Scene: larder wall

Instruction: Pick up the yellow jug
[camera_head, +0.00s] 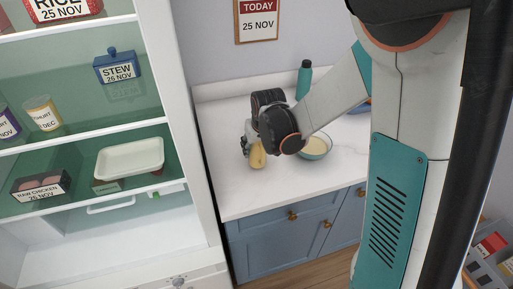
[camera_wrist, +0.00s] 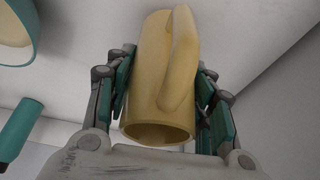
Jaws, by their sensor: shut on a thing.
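The yellow jug (camera_wrist: 152,75) is between the two fingers of my gripper (camera_wrist: 160,100) in the wrist view. The fingers press on its sides, one on each side, and its handle faces the camera. In the head view the jug (camera_head: 257,156) shows small and partly hidden beneath my gripper (camera_head: 250,150), over the white counter. I cannot tell whether the jug touches the counter.
A teal-rimmed bowl (camera_head: 316,147) with pale contents stands right of the jug. A teal bottle (camera_head: 304,80) stands at the back of the counter (camera_head: 240,195). The open fridge with shelves of food is at left. The counter's front left is clear.

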